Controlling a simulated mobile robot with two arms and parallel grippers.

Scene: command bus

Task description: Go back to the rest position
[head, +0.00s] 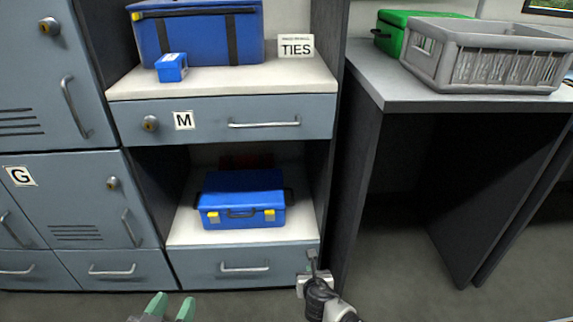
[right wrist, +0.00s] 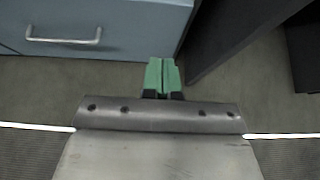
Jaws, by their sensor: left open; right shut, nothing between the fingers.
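My left gripper (head: 171,307) shows at the bottom edge of the head view, its two green fingers apart with nothing between them. My right gripper (head: 312,256) is in front of the lower drawer's right end, near the dark side panel. In the right wrist view its green fingers (right wrist: 162,76) are together and empty, above the floor. Neither gripper visibly holds anything. Most of my left arm is out of view.
A blue case (head: 242,200) with yellow latches sits on the lower shelf. Above are drawer M (head: 215,118), a small blue box (head: 171,68) and a TIES sign (head: 296,46). A grey crate (head: 490,55) stands on the right desk (head: 395,88). Open floor (head: 400,250) lies at right.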

